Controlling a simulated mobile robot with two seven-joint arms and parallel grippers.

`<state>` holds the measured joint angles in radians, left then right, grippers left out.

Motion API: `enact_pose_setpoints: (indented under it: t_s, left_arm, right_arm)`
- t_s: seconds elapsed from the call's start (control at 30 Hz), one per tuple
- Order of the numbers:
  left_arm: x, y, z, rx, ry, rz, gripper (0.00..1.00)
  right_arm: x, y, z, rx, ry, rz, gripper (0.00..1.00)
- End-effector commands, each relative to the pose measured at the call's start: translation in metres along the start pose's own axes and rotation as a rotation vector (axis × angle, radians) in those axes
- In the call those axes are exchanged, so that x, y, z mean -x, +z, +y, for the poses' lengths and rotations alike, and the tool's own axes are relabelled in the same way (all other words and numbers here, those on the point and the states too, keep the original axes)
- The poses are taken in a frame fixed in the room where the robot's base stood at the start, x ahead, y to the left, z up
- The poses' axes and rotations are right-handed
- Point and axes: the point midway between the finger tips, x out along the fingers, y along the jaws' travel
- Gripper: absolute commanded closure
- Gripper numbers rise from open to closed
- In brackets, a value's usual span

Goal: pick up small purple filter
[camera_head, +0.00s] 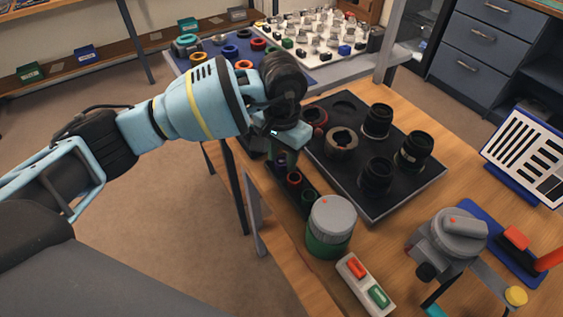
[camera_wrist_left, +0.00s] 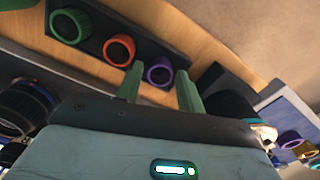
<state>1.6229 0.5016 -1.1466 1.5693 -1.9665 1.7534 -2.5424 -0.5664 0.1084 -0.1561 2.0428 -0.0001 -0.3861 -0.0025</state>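The small purple filter (camera_wrist_left: 152,77) is a ring in a black holder strip (camera_wrist_left: 88,42), at the end of a row beside a red-orange ring (camera_wrist_left: 119,50) and a green ring (camera_wrist_left: 69,25). My left gripper (camera_wrist_left: 160,70) points at the holder, its two green fingers apart and empty. In the wrist view the purple filter shows between the fingertips; I cannot tell whether they touch it. In the head view my left gripper (camera_head: 283,158) is over the far end of the holder, and largely hides the purple filter. My right gripper is not in view.
A dark tray (camera_head: 400,196) with several black lens parts lies right of the holder. A grey-lidded green jar (camera_head: 331,222) stands close to the holder's near end. A button box (camera_head: 366,285) and a grey device (camera_head: 449,240) are nearer. The table's left edge is close.

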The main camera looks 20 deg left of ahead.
Motion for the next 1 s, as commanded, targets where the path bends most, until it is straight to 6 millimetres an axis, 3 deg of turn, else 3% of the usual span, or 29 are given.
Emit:
enact_pose_setpoints:
  t_s: [0.17,0.43,0.77,1.0]
  left_arm:
    - [0.000,0.000,0.000,0.000,0.000,0.001,0.62]
    - [0.000,0.000,0.000,0.000,0.000,0.001,0.95]
    - [0.002,-0.001,0.000,0.000,0.000,0.002,0.95]
    - [0.034,-0.001,-0.001,-0.001,-0.001,0.006,0.95]
  right_arm:
    - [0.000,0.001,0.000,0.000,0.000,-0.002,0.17]
    - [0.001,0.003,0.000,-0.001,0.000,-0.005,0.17]
    - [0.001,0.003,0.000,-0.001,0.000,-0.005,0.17]
    - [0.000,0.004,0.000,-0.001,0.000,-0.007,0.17]
